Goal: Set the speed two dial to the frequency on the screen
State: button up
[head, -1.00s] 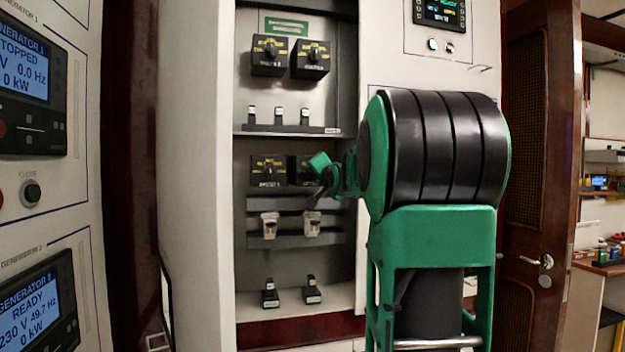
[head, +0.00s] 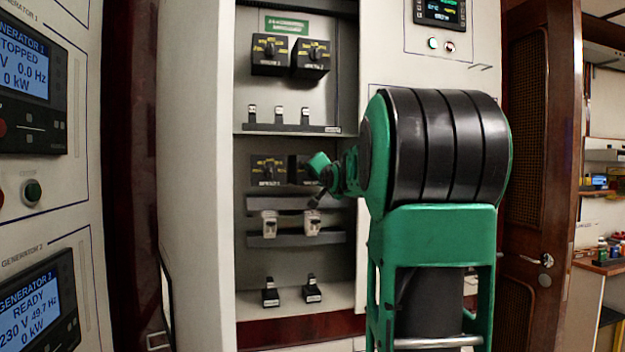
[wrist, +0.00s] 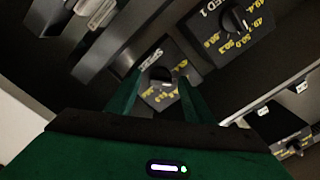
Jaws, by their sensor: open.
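The speed two dial (wrist: 160,76) is a black block with yellow marks and a dark knob. In the wrist view it lies between the two green fingers of my gripper (wrist: 160,100), which is open around or just in front of the knob; I cannot tell if they touch. In the head view the dial (head: 297,172) is mostly hidden behind my gripper (head: 322,172). The speed one dial (wrist: 233,20) is beside it and also shows in the head view (head: 267,169). The generator 2 screen (head: 32,308) reads READY, 230 V, 49.7 Hz, 0 kW.
Two more black dials (head: 290,54) sit on the shelf above, with several small switches (head: 279,115) below them. Two light breakers (head: 290,224) and two dark switches (head: 291,290) are lower down. The cabinet's side wall (head: 195,180) stands to the left.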

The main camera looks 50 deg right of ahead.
jog(key=v, duration=1)
jog(key=shift+s+a, duration=0.2)
jog(key=shift+s, duration=0.1)
jog(key=s+a+f+n+g+y, duration=0.2)
jog(key=a+f, duration=0.2)
jog(key=f, duration=0.5)
jog(key=s+a+f+n+g+y, duration=0.1)
jog(key=s+a+f+g+y, duration=0.2)
jog(key=f, duration=0.5)
jog(key=s+a+f+n+g+y, duration=0.15)
jog(key=a+f, duration=0.25)
jog(key=f, duration=0.5)
jog(key=s+a+f+n+g+y, duration=0.1)
jog(key=s+a+f+g, duration=0.3)
jog(key=s, duration=0.6)
jog(key=s+a+f+n+g+y, duration=0.2)
jog(key=s+a+f+n+g, duration=0.2)
jog(key=s+a+f, duration=0.5)
jog(key=shift+s+a+f+g, duration=0.25)
jog(key=shift+s+f+g, duration=0.25)
jog(key=shift+s, duration=0.15)
jog(key=shift+n, duration=0.25)
